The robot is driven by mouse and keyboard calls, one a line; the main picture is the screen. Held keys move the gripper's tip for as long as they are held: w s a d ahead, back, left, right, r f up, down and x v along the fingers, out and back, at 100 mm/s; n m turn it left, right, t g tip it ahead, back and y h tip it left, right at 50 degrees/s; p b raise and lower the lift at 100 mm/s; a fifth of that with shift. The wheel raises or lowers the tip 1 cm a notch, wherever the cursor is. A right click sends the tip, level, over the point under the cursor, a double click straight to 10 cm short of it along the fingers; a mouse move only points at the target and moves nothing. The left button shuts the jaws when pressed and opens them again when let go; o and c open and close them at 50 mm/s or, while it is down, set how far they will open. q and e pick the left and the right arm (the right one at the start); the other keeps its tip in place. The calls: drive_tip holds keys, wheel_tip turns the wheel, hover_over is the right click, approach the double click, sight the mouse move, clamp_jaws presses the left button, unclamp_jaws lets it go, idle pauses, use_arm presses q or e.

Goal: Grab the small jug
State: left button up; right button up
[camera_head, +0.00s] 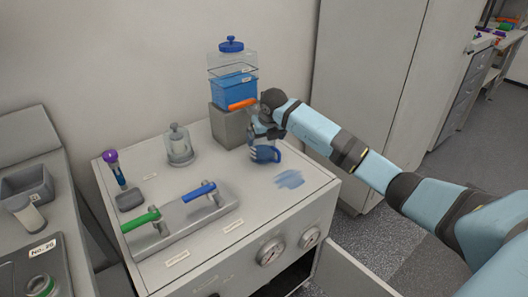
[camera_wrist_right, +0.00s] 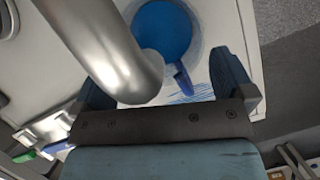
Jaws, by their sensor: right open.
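The small jug (camera_head: 270,154) stands on the cabinet top below the orange tap handle, partly hidden by my right gripper (camera_head: 262,136). In the right wrist view the jug (camera_wrist_right: 178,25) is seen from above, with blue inside and a blue handle pointing towards my gripper. A thick metal pipe covers its left part. My right gripper also shows there (camera_wrist_right: 165,92), its two fingers apart, with the jug's handle in front of the gap. I cannot tell whether the fingers touch the jug. My left gripper is not in view.
A blue tank (camera_head: 232,90) with an orange tap handle (camera_head: 242,104) stands on a grey block (camera_head: 228,126) close to my gripper. A glass jar (camera_head: 179,148) and blue and green levers (camera_head: 199,191) are to the left. Blue smears (camera_head: 289,180) mark the cabinet top.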

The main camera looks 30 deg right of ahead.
drive_tip(key=x, duration=0.2)
drive_tip(key=shift+w+f, duration=0.15)
drive_tip(key=shift+f, duration=0.15)
drive_tip(key=c, duration=0.8)
drive_tip(key=shift+d, duration=0.1)
